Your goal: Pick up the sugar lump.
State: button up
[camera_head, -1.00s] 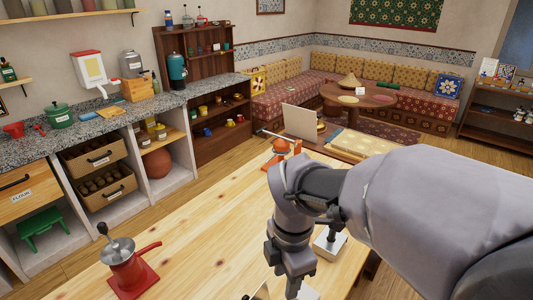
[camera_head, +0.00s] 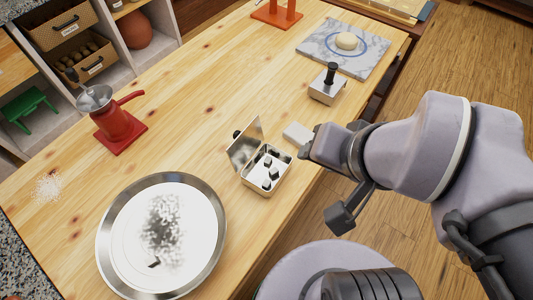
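A pale, whitish block (camera_head: 297,134) lies on the wooden table beside the end of my arm; I cannot tell for sure that it is the sugar lump. An open metal tin (camera_head: 266,190) stands just in front of it, its lid raised at the left. Several small dark and light pieces lie in the tin, too small to name surely. My gripper (camera_head: 308,150) is at the table's right side, near the block and to the upper right of the tin. Its fingertips are not clearly visible, so its opening and any contact with the block cannot be told.
A round metal tray (camera_head: 108,243) with dark and white grains stands front left. A red grinder (camera_head: 119,125) stands at the left.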

aim_at(152, 260)
jog(key=k+u, duration=0.15)
jog(key=u, duration=0.3)
jog(key=k+u, duration=0.15)
jog(key=u, duration=0.25)
jog(key=k+j+u, duration=0.1)
jog(key=u, duration=0.35)
jog(key=k+j+u, duration=0.1)
jog(key=u, duration=0.35)
